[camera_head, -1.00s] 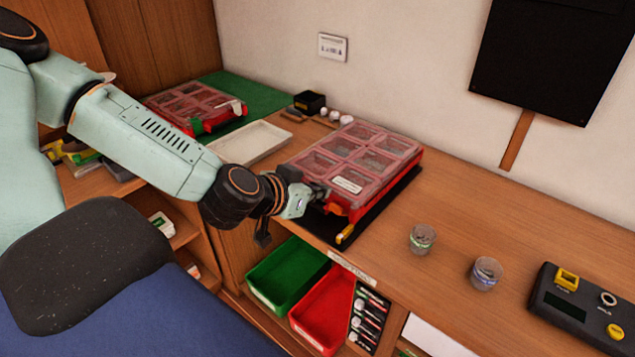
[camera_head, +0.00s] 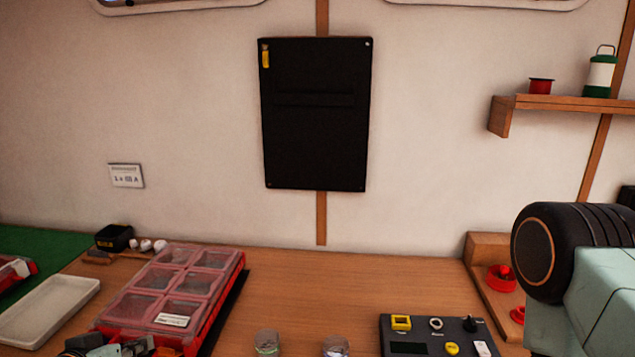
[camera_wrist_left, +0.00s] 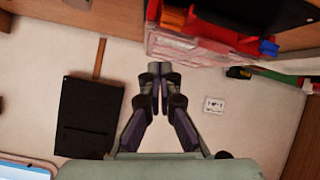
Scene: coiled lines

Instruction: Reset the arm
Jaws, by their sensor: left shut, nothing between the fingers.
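My left gripper (camera_head: 115,348) shows only in part at the bottom left of the head view, at the front edge of the red organizer case (camera_head: 170,290) with clear lid compartments. In the left wrist view its two fingers (camera_wrist_left: 160,68) are together, shut and empty. The wrist view looks upside down, with the red case (camera_wrist_left: 195,48) beyond the fingertips; I cannot tell whether they touch it. A teal and black link of my right arm fills the right edge of the head view; its gripper is out of sight.
A white tray (camera_head: 45,312) lies left of the case. Two small jars (camera_head: 267,343) and a dark control box (camera_head: 435,338) stand at the front. A black panel (camera_head: 315,115) hangs on the wall. A shelf (camera_head: 560,104) juts out at right. The table behind the jars is clear.

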